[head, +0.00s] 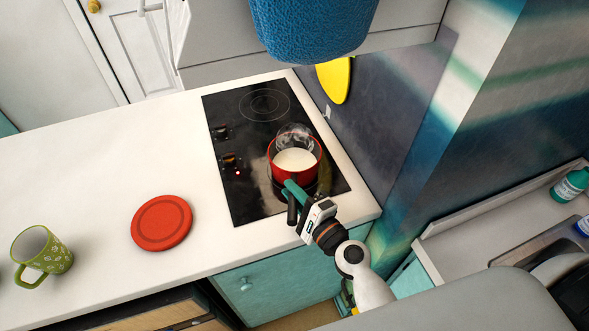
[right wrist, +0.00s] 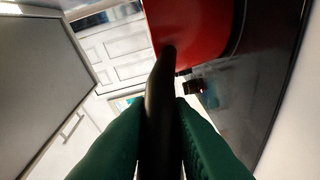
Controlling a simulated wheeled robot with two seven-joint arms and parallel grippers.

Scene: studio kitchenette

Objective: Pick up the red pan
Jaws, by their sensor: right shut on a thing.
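The red pan (head: 283,174) is on the black stovetop (head: 240,190), at its front burner, with white liquid inside and steam above it. Its dark handle points toward my right arm. My right gripper (head: 292,190), with green fingers, is shut on the handle. In the right wrist view the handle (right wrist: 160,100) runs between the two green fingers (right wrist: 162,135), and the red pan wall (right wrist: 190,30) is beyond. I cannot tell whether the pan's base touches the stove. My left gripper is not in view.
A red round disc (head: 161,222) and a green patterned mug (head: 42,257) are on the white counter (head: 100,180). A blue textured object (head: 313,25) hangs above the stove. A wall with a yellow item (head: 334,80) stands close right of the stove. A small red light shows by the knobs.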

